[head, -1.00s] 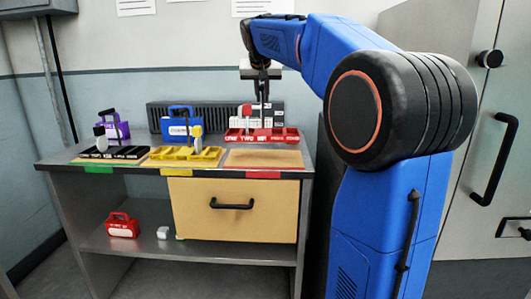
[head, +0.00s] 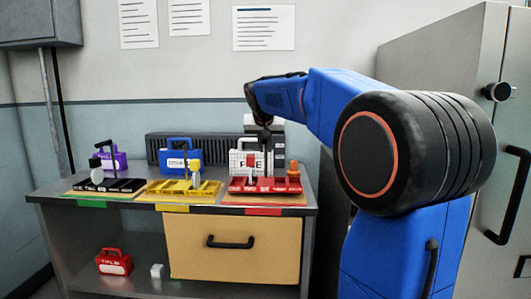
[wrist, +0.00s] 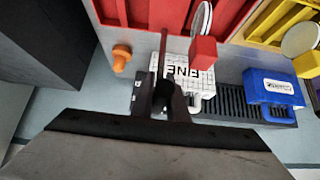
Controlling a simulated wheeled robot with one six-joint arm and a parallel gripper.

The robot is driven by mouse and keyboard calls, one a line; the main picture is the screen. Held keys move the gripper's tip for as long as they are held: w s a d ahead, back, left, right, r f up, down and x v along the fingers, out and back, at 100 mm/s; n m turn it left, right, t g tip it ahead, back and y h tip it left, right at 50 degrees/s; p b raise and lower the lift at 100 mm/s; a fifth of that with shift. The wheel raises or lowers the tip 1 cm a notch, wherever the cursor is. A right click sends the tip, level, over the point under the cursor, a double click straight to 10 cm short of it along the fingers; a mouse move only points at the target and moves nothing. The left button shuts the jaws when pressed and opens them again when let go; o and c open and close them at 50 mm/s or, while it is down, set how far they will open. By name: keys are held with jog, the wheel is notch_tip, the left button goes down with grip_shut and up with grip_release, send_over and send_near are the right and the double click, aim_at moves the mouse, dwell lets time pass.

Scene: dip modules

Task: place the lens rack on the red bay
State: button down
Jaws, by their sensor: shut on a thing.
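The lens rack is a long red tray (head: 265,187) with white lettering on its front and a thin upright post. A lens on a red block (wrist: 203,48) shows at the rack in the wrist view, where the red rack (wrist: 135,12) fills the top. My gripper (head: 266,136) is above the rack, shut on its post; it also shows in the wrist view (wrist: 165,95). The rack is level over the board of the red bay (head: 263,211), marked by a red strip. I cannot tell whether it touches the board. The gripper hides part of the rack's back.
A yellow rack (head: 183,189) and a black rack (head: 108,186) stand to the left. Behind are purple (head: 121,160), blue (head: 175,157) and white (head: 240,163) cases. An orange knob-shaped piece (head: 294,170) stands behind the red rack's right end. A red case (head: 114,263) is on the lower shelf.

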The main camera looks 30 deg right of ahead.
jog(key=shift+f, duration=0.9)
jog(key=c, duration=1.7)
grip_release()
jog(key=shift+f, duration=0.1)
jog(key=shift+c, duration=0.2)
jog(key=v, duration=1.2)
jog(key=s+a+f+n+y, duration=0.1)
jog(key=s+a+f, duration=0.4)
jog(key=s+f, duration=0.6)
jog(key=s+a+f+n+g+y, duration=0.1)
jog(key=s+a+f, duration=0.4)
jog(key=s+f, duration=0.6)
jog(key=s+a+f+n+g+y, duration=0.1)
jog(key=s+a+f+n, duration=0.3)
jog(key=s+f, duration=0.8)
jog(key=shift+s+a+n+y, duration=0.25)
jog(key=shift+a+n+y, duration=0.15)
jog(key=shift+a+y, duration=0.5)
